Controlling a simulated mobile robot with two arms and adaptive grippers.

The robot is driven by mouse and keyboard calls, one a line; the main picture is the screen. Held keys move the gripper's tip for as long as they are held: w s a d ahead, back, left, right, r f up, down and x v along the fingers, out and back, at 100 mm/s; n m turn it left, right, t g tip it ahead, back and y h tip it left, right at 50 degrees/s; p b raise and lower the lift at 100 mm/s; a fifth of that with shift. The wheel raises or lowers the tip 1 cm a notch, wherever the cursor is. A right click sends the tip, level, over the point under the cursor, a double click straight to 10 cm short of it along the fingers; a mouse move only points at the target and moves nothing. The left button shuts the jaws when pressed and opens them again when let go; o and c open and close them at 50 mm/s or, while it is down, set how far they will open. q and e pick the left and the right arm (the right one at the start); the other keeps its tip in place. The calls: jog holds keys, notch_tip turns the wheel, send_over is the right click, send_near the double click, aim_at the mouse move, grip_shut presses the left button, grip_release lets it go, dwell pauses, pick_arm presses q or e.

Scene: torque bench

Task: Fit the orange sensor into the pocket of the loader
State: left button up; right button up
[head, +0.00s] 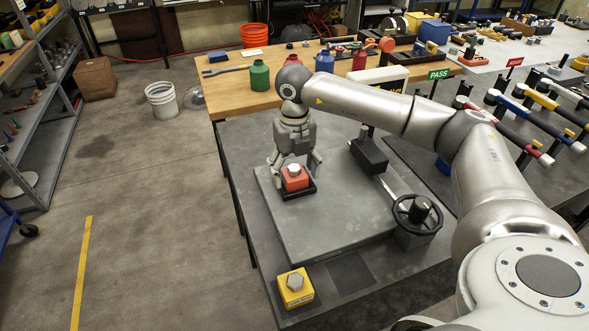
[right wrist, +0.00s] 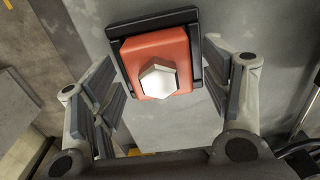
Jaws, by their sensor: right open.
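The orange sensor (head: 294,179) is a block with a silver hex top. It sits in the black-rimmed pocket (head: 311,191) on the grey plate of the loader (head: 338,222). In the right wrist view the sensor (right wrist: 158,62) lies within the black rim (right wrist: 205,22), and dark rim shows beside it. I cannot tell how deep it sits. My right gripper (head: 294,172) is above the pocket, pointing down. In the right wrist view its fingers (right wrist: 160,98) are apart on either side of the sensor, clear of it. My left gripper is not in view.
A black block (head: 369,157) and a handwheel (head: 417,213) are on the loader's right side. A yellow block with a hex top (head: 295,288) stands at the front. Bottles and tools crowd the wooden bench (head: 233,100) behind. Torque wrenches (head: 508,125) lie in a rack at right.

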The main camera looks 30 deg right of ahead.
aim_at(294, 168)
jog(key=shift+r, duration=0.1)
notch_tip(294, 168, up, 12)
jog(key=b, duration=0.2)
dwell(0.3)
dwell(0.4)
